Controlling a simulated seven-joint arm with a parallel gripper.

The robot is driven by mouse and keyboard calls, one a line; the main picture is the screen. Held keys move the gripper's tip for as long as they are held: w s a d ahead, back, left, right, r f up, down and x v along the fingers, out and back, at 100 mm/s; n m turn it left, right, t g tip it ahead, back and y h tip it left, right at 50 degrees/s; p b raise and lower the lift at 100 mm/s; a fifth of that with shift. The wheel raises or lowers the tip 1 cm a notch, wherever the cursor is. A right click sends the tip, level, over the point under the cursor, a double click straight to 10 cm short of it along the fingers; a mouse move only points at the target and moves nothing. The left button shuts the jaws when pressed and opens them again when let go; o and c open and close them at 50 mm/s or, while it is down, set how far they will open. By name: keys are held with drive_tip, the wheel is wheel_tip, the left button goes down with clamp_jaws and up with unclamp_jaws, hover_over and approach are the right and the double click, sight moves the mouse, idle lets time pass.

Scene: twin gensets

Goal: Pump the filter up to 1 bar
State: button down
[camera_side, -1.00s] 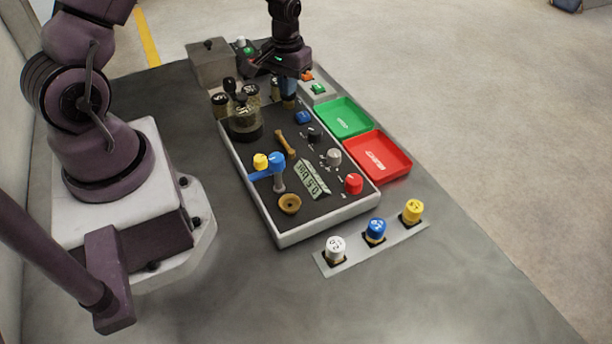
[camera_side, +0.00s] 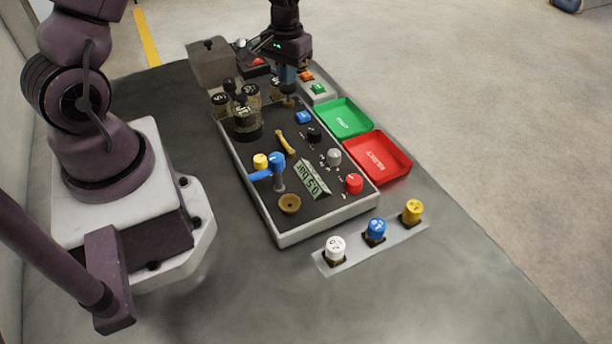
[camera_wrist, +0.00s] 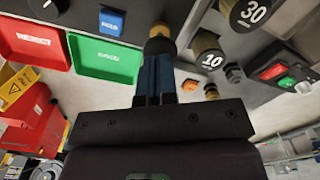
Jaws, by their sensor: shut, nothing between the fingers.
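My gripper (camera_side: 287,88) is shut and empty, pointing down at the far end of the control panel (camera_side: 262,215). In the wrist view its blue fingers (camera_wrist: 157,70) are together, with their tips at a brass-and-black plunger-like knob (camera_wrist: 160,44). The knob's brass part (camera_side: 288,102) shows just below the fingers in the side view. I cannot tell whether they touch or whether this is the filter's pump.
The panel carries a blue button (camera_side: 303,117), a blue lever (camera_side: 273,160), a red knob (camera_side: 353,183) and a brass cup (camera_side: 289,204). Dark round-topped pieces (camera_side: 244,122) stand left of my gripper. Green (camera_side: 343,117) and red (camera_side: 378,155) trays lie to the right.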

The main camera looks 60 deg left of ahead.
drive_tip(key=shift+f, duration=1.55)
drive_tip(key=shift+r, duration=1.7)
drive_tip(key=shift+f, duration=0.2)
drive_tip(key=shift+r, duration=2.15)
drive_tip(key=s+d+r+m+t, duration=0.5)
drive_tip(key=s+d+r, duration=1.1)
drive_tip(key=r, duration=0.4)
drive_tip(key=shift+s+d+m+t, duration=0.2)
drive_tip(key=shift+d+m+t, duration=0.15)
drive_tip(key=shift+m, duration=0.15)
